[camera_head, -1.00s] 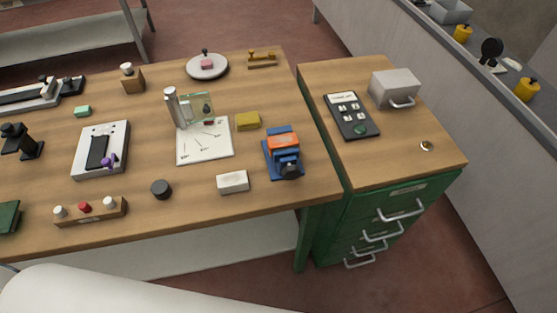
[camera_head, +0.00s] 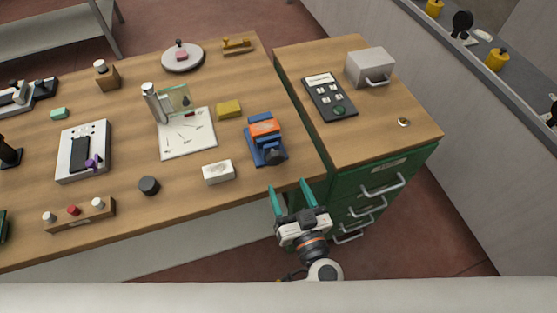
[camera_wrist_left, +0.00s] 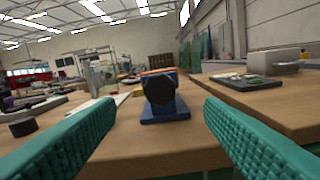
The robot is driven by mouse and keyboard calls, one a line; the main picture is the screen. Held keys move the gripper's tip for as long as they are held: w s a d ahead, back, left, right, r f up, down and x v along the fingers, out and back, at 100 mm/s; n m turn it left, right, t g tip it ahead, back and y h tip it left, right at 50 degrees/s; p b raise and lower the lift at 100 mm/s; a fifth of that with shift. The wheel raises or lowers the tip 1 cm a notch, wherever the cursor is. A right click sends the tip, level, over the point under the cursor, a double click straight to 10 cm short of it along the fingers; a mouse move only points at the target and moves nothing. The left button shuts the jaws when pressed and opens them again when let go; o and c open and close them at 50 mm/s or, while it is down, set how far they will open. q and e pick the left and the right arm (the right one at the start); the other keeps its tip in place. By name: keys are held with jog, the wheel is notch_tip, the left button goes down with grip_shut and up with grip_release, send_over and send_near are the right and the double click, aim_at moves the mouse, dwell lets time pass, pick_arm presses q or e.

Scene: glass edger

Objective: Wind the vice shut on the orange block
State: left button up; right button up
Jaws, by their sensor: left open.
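The blue vice (camera_head: 268,155) stands near the right front edge of the wooden bench, with the orange block (camera_head: 264,127) between its jaws. Its dark round knob (camera_head: 272,157) faces the front edge. In the left wrist view the vice knob (camera_wrist_left: 160,89) is straight ahead, above the blue base (camera_wrist_left: 165,113), and only a thin strip of the orange block shows behind it. My left gripper (camera_head: 293,191) is open and empty, just off the bench's front edge, with its teal fingers pointing toward the vice and apart from it. My right gripper is not in view.
A white block (camera_head: 218,172) and a yellow block (camera_head: 229,109) lie left of the vice. A glass stand on a white sheet (camera_head: 188,147) is further left. A green drawer cabinet (camera_head: 372,193) with a wooden top adjoins the right side.

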aim_at(277, 161)
pick_arm(q)
jog(key=p+x, duration=0.2)
jog(key=x, duration=0.4)
jog(key=shift+w+r, duration=0.15)
jog(key=shift+w, duration=0.05)
jog(key=shift+w+a+f, duration=0.2)
jog(key=shift+w+a, duration=0.1)
jog(key=shift+w, duration=0.4)
jog(key=shift+c, duration=0.4)
jog(key=c, duration=0.9)
